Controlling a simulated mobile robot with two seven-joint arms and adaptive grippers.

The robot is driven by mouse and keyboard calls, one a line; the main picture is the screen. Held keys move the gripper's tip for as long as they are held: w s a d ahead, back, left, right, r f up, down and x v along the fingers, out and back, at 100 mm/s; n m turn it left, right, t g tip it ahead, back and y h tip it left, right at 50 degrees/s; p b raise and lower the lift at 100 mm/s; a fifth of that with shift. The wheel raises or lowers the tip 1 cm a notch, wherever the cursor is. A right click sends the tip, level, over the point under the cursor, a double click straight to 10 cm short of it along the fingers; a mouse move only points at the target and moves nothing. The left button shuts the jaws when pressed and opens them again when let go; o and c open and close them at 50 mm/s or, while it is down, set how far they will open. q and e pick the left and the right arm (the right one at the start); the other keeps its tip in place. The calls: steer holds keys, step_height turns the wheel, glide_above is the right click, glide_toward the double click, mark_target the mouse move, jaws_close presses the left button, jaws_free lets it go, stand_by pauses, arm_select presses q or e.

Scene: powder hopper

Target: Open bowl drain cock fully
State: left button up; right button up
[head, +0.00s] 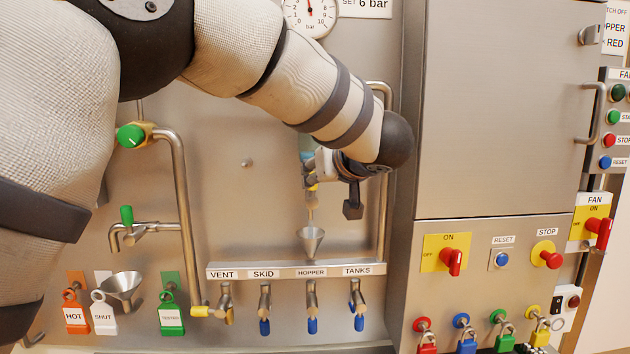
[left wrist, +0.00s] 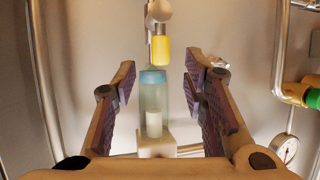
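The clear bowl with a blue band (left wrist: 152,78) is in the middle of the left wrist view, which looks upside down. The drain cock's yellow handle (left wrist: 161,48) shows next to its grey metal body (left wrist: 159,12). In the head view the cock (head: 311,197) is below the bowl, partly behind my gripper; I cannot tell how far it is turned. My left gripper (left wrist: 160,78) is open, one finger on each side of the bowl and handle, with visible gaps and nothing held. It also shows in the head view (head: 322,166). My right gripper is out of view.
A small funnel (head: 311,242) is under the cock, above the labelled rail (head: 296,271) with several blue-handled valves. A vertical pipe (head: 385,200) runs close to the right of my gripper. A grey cabinet (head: 490,120) stands farther right.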

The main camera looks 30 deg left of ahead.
arm_select(q)
steer(key=v, duration=0.4)
steer(key=shift+d, duration=0.1)
step_height(320, 180, down, 22)
steer(key=a+m+h, duration=0.2)
steer(key=m, duration=0.2)
steer(key=s+f+m+g+h, duration=0.1)
steer(key=s+f, duration=0.3)
steer(key=f, duration=0.3)
steer(key=s+f+m+h, duration=0.1)
steer(key=s+f+m, duration=0.1)
steer(key=s+f, duration=0.35)
steer(key=s+d+f+m+g+h, duration=0.1)
steer(key=s+f+g+h, duration=0.15)
steer(key=s+f, duration=0.6)
steer(key=s+d+f+g+h, duration=0.1)
steer(key=s+d+f+g, duration=0.15)
steer(key=s+f, duration=0.6)
steer(key=s+g+h, duration=0.2)
steer(key=s+g, duration=0.3)
steer(key=s, duration=1.5)
steer(key=shift+d, duration=0.4)
